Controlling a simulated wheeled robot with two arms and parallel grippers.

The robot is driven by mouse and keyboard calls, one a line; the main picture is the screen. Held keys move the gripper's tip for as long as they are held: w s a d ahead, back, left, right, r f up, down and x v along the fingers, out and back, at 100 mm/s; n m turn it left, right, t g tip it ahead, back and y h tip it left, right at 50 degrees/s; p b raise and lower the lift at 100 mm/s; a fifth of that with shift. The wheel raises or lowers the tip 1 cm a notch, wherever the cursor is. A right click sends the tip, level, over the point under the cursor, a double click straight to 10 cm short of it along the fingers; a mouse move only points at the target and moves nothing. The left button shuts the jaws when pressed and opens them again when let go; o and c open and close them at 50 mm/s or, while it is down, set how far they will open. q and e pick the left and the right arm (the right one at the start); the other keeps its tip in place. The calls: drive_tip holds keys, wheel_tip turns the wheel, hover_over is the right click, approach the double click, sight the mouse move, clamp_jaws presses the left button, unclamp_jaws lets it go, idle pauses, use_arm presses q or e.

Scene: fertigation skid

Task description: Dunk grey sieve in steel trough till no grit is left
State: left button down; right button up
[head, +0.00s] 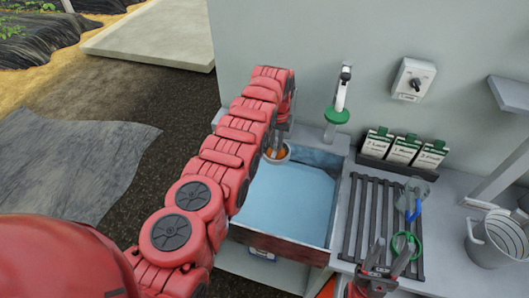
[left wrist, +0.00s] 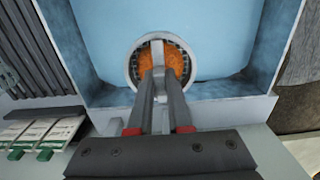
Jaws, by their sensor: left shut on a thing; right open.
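The steel trough (head: 280,246) holds light blue water (head: 290,205). My left gripper (head: 284,131) reaches down at its back left corner and is shut on the grey sieve (head: 277,159). In the left wrist view, the sieve's round grey rim (left wrist: 133,66) surrounds orange-brown grit (left wrist: 178,61), and the fingers (left wrist: 158,72) close on an upright part at its middle. The sieve is at the trough's edge; I cannot tell whether it touches the water. My right gripper (head: 391,252) is open over the front of the slatted rack.
Labelled packets (head: 403,149) stand behind. A grey bucket (head: 493,240) is at far right.

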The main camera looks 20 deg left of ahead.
use_arm(q)
drive_tip(key=shift+s+d+f+p, duration=0.15)
drive_tip(key=shift+f+p, duration=0.15)
drive_tip(key=shift+s+f, duration=0.1)
